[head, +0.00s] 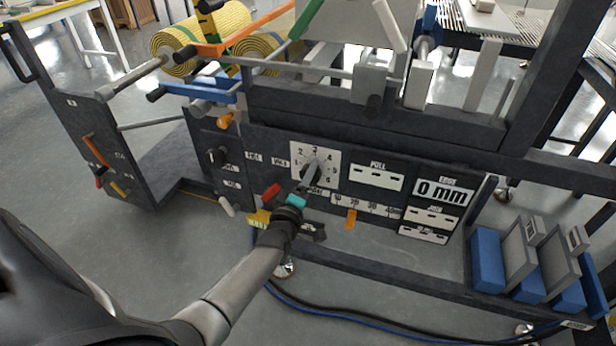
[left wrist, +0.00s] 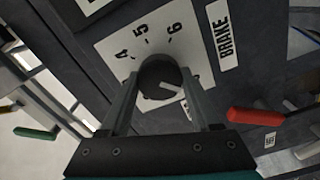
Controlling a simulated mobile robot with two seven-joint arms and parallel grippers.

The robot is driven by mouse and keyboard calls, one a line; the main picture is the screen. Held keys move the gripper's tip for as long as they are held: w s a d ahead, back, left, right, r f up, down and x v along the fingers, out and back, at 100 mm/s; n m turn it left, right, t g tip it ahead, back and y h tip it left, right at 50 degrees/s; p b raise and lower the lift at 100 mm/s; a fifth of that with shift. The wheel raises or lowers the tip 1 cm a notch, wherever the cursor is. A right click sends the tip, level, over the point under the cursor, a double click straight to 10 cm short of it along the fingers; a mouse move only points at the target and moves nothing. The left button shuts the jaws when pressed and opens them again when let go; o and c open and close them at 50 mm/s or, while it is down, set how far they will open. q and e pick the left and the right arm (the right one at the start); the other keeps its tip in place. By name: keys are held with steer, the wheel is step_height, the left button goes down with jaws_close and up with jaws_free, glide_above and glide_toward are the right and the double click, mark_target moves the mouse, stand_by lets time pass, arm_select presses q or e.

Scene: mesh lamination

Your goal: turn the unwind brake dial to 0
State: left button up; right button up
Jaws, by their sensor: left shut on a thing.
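The unwind brake dial is a dark round knob (left wrist: 160,80) on a white numbered plate (head: 329,156) on the front panel of the dark machine. In the left wrist view the numbers 4, 5 and 6 show on the plate, beside a "BRAKE" label (left wrist: 222,38). A white pointer mark shows on the knob; the number it points at is hidden. My left gripper (head: 312,174) reaches up from below and is shut on the knob, one finger on each side. It also shows in the left wrist view (left wrist: 164,98). My right gripper is not in view.
A red lever (left wrist: 256,119) sticks out close to the right finger in the left wrist view. A green lever (left wrist: 35,133) is at its left. Yellow mesh rolls (head: 232,25) sit above the panel. Blue blocks (head: 487,258) stand at the right, and cables lie on the floor.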

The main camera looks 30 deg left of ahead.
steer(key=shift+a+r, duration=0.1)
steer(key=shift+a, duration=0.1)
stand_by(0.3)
arm_select(q)
steer(key=o, duration=1.4)
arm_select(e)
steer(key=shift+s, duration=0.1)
arm_select(q)
steer(key=shift+s, duration=0.1)
steer(key=p+v, duration=0.4)
steer(key=v, duration=1.1)
steer(key=shift+s, duration=0.1)
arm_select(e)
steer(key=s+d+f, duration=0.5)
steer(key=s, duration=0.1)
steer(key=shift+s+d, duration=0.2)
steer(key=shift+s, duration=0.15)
